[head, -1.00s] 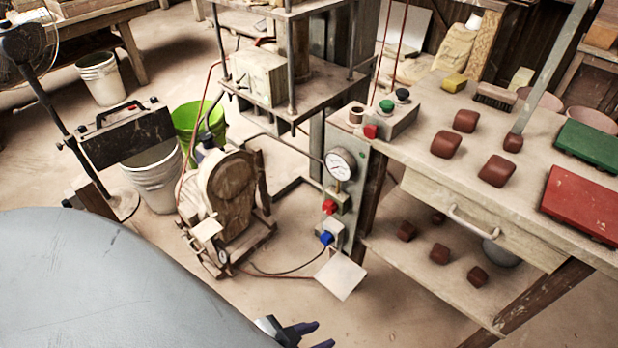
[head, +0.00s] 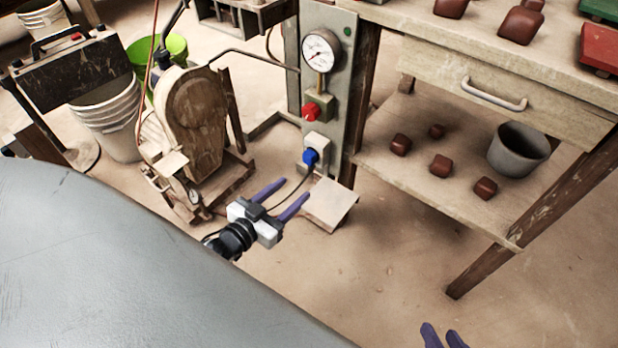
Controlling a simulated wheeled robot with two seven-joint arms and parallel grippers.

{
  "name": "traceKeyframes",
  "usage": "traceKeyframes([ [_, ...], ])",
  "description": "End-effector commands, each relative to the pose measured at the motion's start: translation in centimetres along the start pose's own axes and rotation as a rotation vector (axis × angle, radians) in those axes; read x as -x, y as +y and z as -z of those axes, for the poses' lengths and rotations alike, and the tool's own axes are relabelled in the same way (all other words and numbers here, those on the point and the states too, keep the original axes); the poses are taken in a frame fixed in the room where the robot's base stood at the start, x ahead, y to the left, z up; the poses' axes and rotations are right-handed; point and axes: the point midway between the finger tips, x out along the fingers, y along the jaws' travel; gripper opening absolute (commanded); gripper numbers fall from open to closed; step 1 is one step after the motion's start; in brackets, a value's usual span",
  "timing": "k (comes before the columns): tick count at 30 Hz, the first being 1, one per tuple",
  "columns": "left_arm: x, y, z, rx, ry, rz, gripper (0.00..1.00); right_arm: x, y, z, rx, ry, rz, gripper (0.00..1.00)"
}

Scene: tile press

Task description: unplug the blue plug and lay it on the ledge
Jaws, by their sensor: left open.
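The blue plug (head: 310,157) sits in the pale socket box (head: 317,143) low on the grey post. A dark cable runs from it down to the left. The ledge (head: 330,205), a pale square plate below the socket, is bare. My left gripper (head: 294,189) is open and empty, just left of the ledge and below the plug in the picture. Its two purple fingers point up and right towards the plug, apart from it. My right gripper (head: 441,328) shows only its purple fingertips at the bottom edge, with a gap between them.
Above the socket are a red knob (head: 312,110) and a pressure gauge (head: 321,50). A wooden machine (head: 194,115) stands left of the post. The workbench (head: 545,95) with a lower shelf, several brown blocks and a grey bucket (head: 518,148) is at right. The floor in front is clear.

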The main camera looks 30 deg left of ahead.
Motion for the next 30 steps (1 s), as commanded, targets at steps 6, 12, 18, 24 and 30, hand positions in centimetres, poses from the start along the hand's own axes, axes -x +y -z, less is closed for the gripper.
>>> traceKeyframes([
  [6, -3.4, -3.6, -2.6, 0.005, 0.155, -0.010, 0.50, -2.8, -0.7, -2.2, 0.015, -0.006, 0.058, 0.31],
  [12, -3.9, -4.5, -2.2, 0.009, 0.198, -0.019, 0.50, -2.8, -1.1, -2.2, 0.021, -0.010, 0.073, 0.31],
  [18, -3.9, -4.5, -2.0, 0.010, 0.198, -0.019, 0.50, -2.6, -1.2, -2.1, 0.021, -0.010, 0.074, 0.31],
  [24, -4.2, -4.4, -2.1, 0.010, 0.198, -0.020, 0.50, -2.7, -1.2, -2.1, 0.019, -0.005, 0.076, 0.31],
  [30, -6.3, -4.4, -1.9, 0.010, 0.200, -0.020, 0.50, -2.7, -1.7, -1.7, 0.008, 0.028, 0.099, 0.31],
])
